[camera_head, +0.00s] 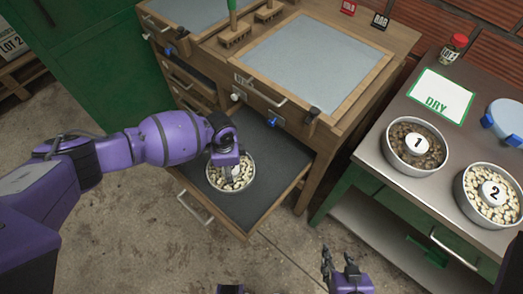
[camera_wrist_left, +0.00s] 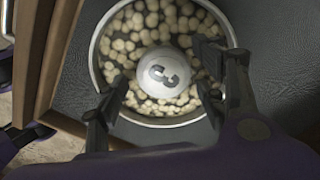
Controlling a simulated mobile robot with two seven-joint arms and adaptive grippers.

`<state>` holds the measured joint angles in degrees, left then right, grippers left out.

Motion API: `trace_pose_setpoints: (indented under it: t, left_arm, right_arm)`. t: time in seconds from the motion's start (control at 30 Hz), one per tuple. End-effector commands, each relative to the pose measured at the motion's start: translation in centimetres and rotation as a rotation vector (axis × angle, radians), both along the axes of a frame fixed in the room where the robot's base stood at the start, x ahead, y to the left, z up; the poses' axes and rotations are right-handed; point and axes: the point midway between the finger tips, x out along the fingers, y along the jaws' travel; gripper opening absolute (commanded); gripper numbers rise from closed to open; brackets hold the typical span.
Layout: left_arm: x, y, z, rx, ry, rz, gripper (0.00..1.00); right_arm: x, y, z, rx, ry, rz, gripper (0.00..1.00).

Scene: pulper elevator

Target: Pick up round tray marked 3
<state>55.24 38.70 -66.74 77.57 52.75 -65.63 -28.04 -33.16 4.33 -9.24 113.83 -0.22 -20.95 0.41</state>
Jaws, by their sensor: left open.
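The round tray marked 3 (camera_wrist_left: 93,62) is a metal tray of pale beans with a white numbered disc at its centre. In the head view the tray (camera_head: 246,184) stands in an open dark-lined drawer (camera_head: 275,160), partly hidden by my left gripper (camera_head: 232,176). In the left wrist view my left gripper (camera_wrist_left: 160,100) is open, with its fingers apart over the tray, one on each side of the disc. I cannot tell if the fingers touch the beans. My right gripper (camera_head: 340,268) is at the bottom of the head view, away from the tray, its fingers apart and empty.
Round trays marked 1 (camera_head: 391,155) and 2 (camera_head: 465,205) stand on the metal table (camera_head: 372,150) at right, with a green DRY sign (camera_head: 440,96). A wooden cabinet (camera_head: 325,120) rises behind the drawer. Its handles stick out. The floor in front is clear.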

Motion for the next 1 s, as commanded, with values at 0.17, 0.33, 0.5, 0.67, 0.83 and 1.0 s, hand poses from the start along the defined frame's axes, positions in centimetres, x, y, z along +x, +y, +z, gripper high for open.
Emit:
trace_pose_setpoints:
  t: [0.17, 0.33, 0.5, 0.67, 0.83, 1.0]
  left_arm:
    - [-0.11, 0.08, -0.7, 0.001, 0.001, 0.0, 0.64]
    - [-0.09, 0.07, -0.64, 0.001, 0.001, 0.0, 0.59]
    - [-0.09, 0.07, -0.63, 0.001, 0.001, 0.0, 0.36]
    - [-0.1, 0.06, -0.63, 0.001, 0.001, 0.0, 0.15]
    - [-0.06, 0.03, -0.59, 0.0, 0.0, 0.0, 0.07]
    - [-0.05, 0.02, -0.45, 0.0, 0.0, 0.0, 0.07]
  right_arm:
    - [0.0, -0.14, -0.07, -0.002, 0.0, -0.001, 0.4]
    - [0.11, -0.18, 0.02, -0.003, -0.003, -0.001, 0.4]
    - [0.16, -0.22, 0.04, -0.004, -0.004, 0.0, 0.4]
    - [0.14, -0.26, 0.05, -0.005, -0.004, 0.002, 0.4]
    - [0.13, -0.29, 0.03, -0.006, -0.003, 0.003, 0.4]
    - [0.13, -0.29, 0.03, -0.006, -0.003, 0.003, 0.4]
